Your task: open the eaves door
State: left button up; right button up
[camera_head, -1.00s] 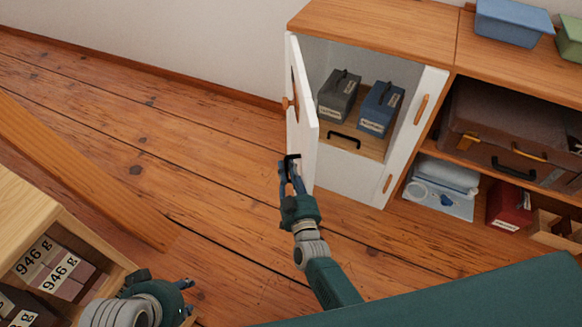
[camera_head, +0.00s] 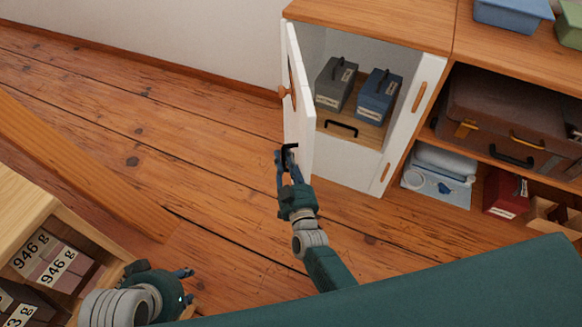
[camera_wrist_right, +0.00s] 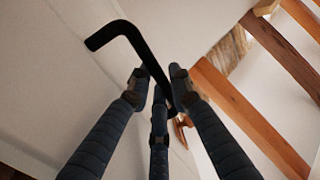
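The white eaves door (camera_head: 299,115) stands swung open at the left side of the white cabinet. Its black bar handle (camera_head: 290,150) is near the lower free edge and shows large in the right wrist view (camera_wrist_right: 128,35). My right gripper (camera_head: 286,161) is at this handle. In the wrist view its fingers (camera_wrist_right: 159,82) stand on both sides of the bar, with narrow gaps, so it looks open around it. My left gripper (camera_head: 186,285) is at the lower left, its fingers apart and empty, away from the door.
Inside the cabinet are a grey box (camera_head: 335,84) and a blue box (camera_head: 379,95), above another black handle (camera_head: 341,129). Shelves at right hold a brown suitcase (camera_head: 510,115) and a red box (camera_head: 504,193). A wooden crate (camera_head: 22,205) with labelled blocks stands at lower left. Floor left of the door is clear.

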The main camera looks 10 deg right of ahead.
pick_arm(q)
jog(key=shift+s+a+f, duration=0.1)
jog(key=shift+a, duration=0.15)
pick_arm(e)
jog(key=s, duration=1.2)
jog(key=shift+d, duration=0.15)
jog(key=shift+f, duration=0.1)
jog(key=shift+s, duration=0.1)
